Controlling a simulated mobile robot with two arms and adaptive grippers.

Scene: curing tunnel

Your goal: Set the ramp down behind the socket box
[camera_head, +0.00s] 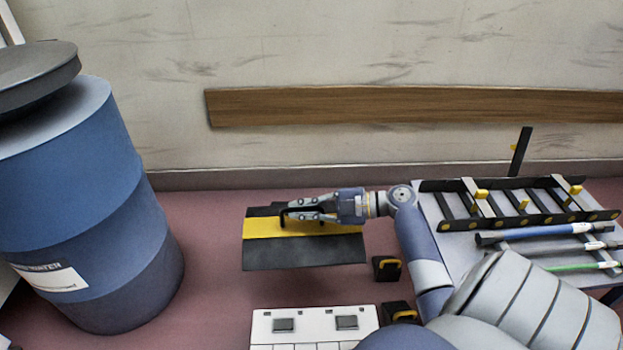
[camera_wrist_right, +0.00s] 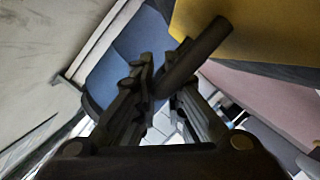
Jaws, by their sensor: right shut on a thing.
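The ramp (camera_head: 305,250) is a black panel with a yellow band. My right gripper (camera_head: 286,216) is shut on its dark handle at the yellow band. In the right wrist view, the fingers (camera_wrist_right: 165,85) close around the handle bar (camera_wrist_right: 200,52), beside the ramp's yellow face (camera_wrist_right: 250,30). I cannot tell whether the ramp touches the floor. A white box with two grey squares (camera_head: 314,321), which looks like the socket box, is nearer me than the ramp and cut off by the lower edge. My left gripper is not in view.
A blue drum (camera_head: 85,210) stands at left. Two small black blocks with yellow handles (camera_head: 386,268) (camera_head: 399,312) lie right of the ramp and white box. Open floor (camera_head: 215,220) lies between drum and ramp; the wall is behind.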

